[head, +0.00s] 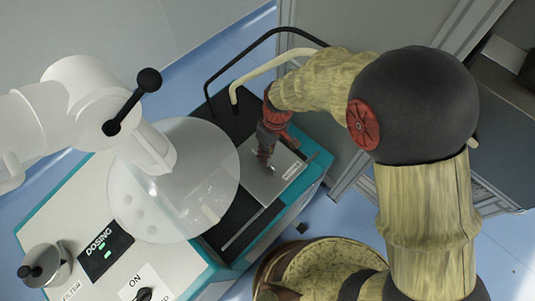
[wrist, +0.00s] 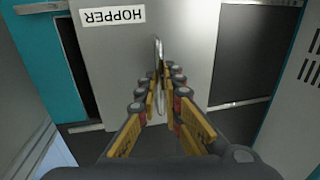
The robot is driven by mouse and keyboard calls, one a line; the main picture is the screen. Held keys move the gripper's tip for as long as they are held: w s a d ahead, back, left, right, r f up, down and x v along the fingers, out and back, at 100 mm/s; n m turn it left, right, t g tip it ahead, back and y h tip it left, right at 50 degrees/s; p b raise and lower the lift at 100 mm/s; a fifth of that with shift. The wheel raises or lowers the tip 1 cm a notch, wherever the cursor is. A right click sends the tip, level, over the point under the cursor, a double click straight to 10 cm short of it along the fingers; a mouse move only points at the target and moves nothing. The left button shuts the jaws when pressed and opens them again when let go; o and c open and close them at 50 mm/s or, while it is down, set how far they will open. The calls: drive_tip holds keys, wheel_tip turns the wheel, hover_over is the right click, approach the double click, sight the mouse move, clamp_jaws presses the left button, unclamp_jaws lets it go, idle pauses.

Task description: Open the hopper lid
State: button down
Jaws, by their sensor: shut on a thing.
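The hopper lid (head: 262,188) is a light grey plate on top of the teal-edged machine in the head view. It appears to lie flat among black surfaces. In the wrist view the lid (wrist: 120,55) fills the upper middle, with its HOPPER label (wrist: 112,17) upside down. A thin upright metal handle (wrist: 158,48) stands on it. My gripper (head: 265,157) points down over the lid, its fingers (wrist: 160,88) closed around the handle from both sides. In the head view the fingers hide the handle.
A white housing with a translucent round cover (head: 180,185) stands left of the lid. A black-knobbed lever (head: 132,100) rises above it. A bent cream rail (head: 262,68) and a black rail are behind. A grey cabinet (head: 355,25) stands behind and right. Blue floor shows at lower right.

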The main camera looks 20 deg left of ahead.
sight(259, 172)
drive_tip(key=s, duration=0.1)
drive_tip(key=s+a, duration=0.1)
drive_tip(key=s, duration=0.1)
drive_tip(key=shift+s+a+p, duration=0.25)
drive_tip(key=shift+a+p, duration=0.05)
drive_tip(key=shift+a, duration=0.1)
drive_tip(key=c, duration=1.9)
unclamp_jaws()
drive_tip(key=r, duration=0.4)
drive_tip(key=w+r, duration=0.1)
drive_tip(key=r, duration=0.2)
drive_tip(key=w+d+r, duration=0.1)
drive_tip(key=r, duration=0.3)
drive_tip(key=shift+r, duration=0.35)
drive_tip(key=shift+w+d, duration=0.1)
drive_tip(key=shift+c, duration=0.5)
